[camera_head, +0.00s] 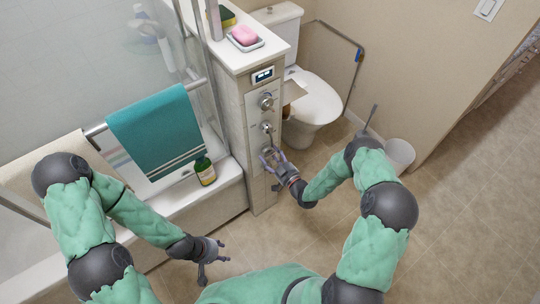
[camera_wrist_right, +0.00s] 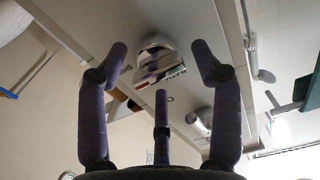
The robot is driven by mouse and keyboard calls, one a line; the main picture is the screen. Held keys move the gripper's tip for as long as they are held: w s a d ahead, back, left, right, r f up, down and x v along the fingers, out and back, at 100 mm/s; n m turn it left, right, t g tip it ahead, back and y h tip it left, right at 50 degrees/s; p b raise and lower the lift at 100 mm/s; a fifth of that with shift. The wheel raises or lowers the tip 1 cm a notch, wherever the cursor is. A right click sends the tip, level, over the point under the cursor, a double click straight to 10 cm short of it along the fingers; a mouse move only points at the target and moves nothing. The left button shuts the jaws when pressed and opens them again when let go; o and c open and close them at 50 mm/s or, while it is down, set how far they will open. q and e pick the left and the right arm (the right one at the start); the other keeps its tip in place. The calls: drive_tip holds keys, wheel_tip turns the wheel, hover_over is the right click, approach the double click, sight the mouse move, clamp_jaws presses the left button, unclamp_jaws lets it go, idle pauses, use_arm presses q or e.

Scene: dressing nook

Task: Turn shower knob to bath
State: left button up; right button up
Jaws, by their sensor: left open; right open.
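The control panel on the narrow pillar (camera_head: 252,125) carries a small display (camera_head: 262,75) and round metal knobs, an upper one (camera_head: 266,102) and a middle one (camera_head: 268,127). My right gripper (camera_head: 270,156) is open low in front of the panel and covers part of it. In the right wrist view a shiny knob (camera_wrist_right: 158,62) shows between the spread fingers (camera_wrist_right: 160,60), with small dark lettering beside it. I cannot tell whether the fingers touch it. My left gripper (camera_head: 212,250) is open and empty above the floor, away from the panel.
A toilet (camera_head: 315,100) and a white bin (camera_head: 399,153) stand right. Pink soap (camera_head: 244,35) sits on top. Floor at right is clear.

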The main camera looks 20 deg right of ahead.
drive_tip(key=shift+w+a, duration=0.15)
drive_tip(key=shift+w, duration=0.3)
drive_tip(key=c, duration=1)
